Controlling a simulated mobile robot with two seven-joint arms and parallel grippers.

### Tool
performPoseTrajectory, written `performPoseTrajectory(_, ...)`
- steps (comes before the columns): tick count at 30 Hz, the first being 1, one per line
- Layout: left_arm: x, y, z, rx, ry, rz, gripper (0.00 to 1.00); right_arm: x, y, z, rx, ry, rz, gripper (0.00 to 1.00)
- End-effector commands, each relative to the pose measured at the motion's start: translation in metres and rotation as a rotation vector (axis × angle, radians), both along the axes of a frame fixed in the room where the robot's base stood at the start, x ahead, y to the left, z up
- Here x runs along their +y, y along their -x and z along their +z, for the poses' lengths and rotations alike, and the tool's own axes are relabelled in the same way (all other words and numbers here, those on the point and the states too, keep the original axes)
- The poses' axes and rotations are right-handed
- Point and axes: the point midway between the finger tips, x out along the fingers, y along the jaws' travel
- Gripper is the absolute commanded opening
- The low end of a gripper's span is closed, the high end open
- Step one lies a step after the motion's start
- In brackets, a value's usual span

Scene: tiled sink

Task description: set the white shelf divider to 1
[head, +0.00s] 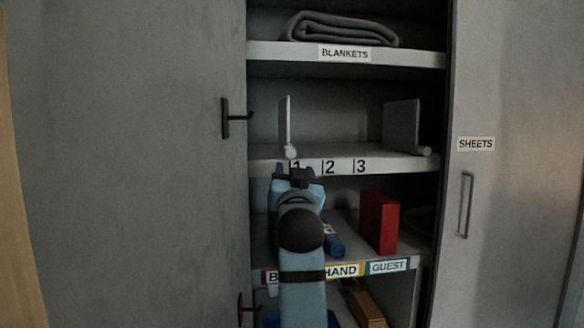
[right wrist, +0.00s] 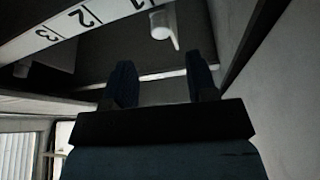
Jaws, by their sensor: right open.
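The white shelf divider (head: 288,122) stands upright on the middle shelf (head: 390,164), toward its left side. Its rounded white knob (head: 290,152) is at the shelf's front edge, just above and slightly left of the printed 1. In the right wrist view the knob (right wrist: 164,32) hangs past the edge beside the 1. My right gripper (head: 294,172) is just below and in front of that edge, close to the 1. Its two dark fingers (right wrist: 160,82) are apart with nothing between them, and the knob appears beyond the gap. It partly covers the 1. My left gripper is not in view.
A grey divider (head: 401,124) stands at the shelf's right end. Folded blankets (head: 340,29) lie above. A red box (head: 378,221) stands on the shelf below. The cabinet's left door (head: 130,160) and the right SHEETS door (head: 510,130) flank the opening.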

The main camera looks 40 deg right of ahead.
Motion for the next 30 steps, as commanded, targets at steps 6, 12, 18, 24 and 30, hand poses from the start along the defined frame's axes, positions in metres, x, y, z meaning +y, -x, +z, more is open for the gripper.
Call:
performPoseTrajectory(6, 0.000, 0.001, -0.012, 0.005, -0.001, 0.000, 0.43, 0.022, 0.032, -0.018, 0.000, -0.002, 0.001, 0.52)
performPoseTrajectory(12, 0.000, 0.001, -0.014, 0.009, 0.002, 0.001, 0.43, 0.030, 0.045, -0.022, -0.001, -0.001, 0.000, 0.52)
performPoseTrajectory(18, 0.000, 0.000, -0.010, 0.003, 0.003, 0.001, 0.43, 0.031, 0.046, -0.022, 0.000, 0.000, 0.000, 0.52)
performPoseTrajectory(24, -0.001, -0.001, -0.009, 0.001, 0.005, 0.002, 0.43, 0.031, 0.046, -0.022, 0.000, 0.000, 0.000, 0.52)
performPoseTrajectory(30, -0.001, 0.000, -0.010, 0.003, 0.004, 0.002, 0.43, 0.031, 0.046, -0.022, 0.000, 0.000, 0.000, 0.52)
